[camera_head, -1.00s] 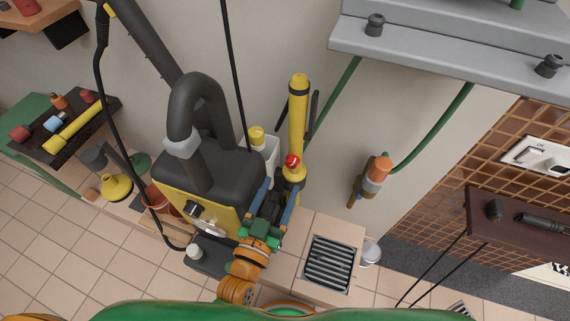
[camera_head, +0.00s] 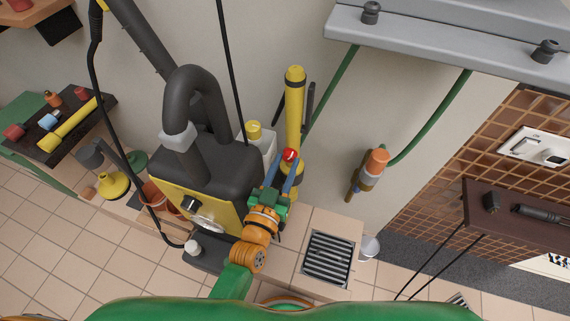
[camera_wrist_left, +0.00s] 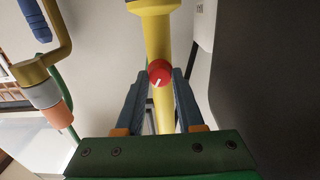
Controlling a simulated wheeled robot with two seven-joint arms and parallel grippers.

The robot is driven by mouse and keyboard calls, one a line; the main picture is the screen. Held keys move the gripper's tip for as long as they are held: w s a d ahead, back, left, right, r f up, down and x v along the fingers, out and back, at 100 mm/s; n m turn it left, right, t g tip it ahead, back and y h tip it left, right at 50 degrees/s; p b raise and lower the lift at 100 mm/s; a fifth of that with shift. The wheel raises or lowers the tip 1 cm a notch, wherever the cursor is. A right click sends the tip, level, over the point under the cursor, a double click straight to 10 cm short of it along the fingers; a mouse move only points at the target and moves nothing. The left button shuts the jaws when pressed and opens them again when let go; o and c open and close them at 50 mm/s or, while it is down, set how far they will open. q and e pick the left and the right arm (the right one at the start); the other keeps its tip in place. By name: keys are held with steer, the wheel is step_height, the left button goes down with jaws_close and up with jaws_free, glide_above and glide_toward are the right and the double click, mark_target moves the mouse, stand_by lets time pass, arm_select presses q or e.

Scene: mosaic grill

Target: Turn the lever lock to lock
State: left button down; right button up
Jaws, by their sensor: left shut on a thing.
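A round red knob (camera_head: 289,155) with a white mark sits low on the front of an upright yellow post (camera_head: 294,110). The knob also shows in the left wrist view (camera_wrist_left: 160,73), in front of the yellow post (camera_wrist_left: 158,30). My left gripper (camera_head: 287,163) has its blue fingers on both sides of the knob and is shut on it. In the left wrist view the fingers (camera_wrist_left: 160,85) lie left and right of the knob, close to its edges. I cannot make out a separate lever lock. My right gripper is out of view.
A black and yellow machine (camera_head: 210,170) with a thick hose stands close to the left of my left arm. A floor grate (camera_head: 328,258) lies at right. An orange-collared fitting (camera_head: 374,170) hangs on a green hose under a grey shelf (camera_head: 440,50).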

arm_select(q)
steer(key=n+p, duration=0.1)
steer(key=n, duration=0.2)
steer(key=shift+r, duration=0.1)
steer(key=n, duration=0.2)
steer(key=shift+n, duration=0.3)
steer(key=n, duration=0.3)
steer(key=shift+n, duration=1.6)
steer(key=c, duration=0.5)
jaws_free()
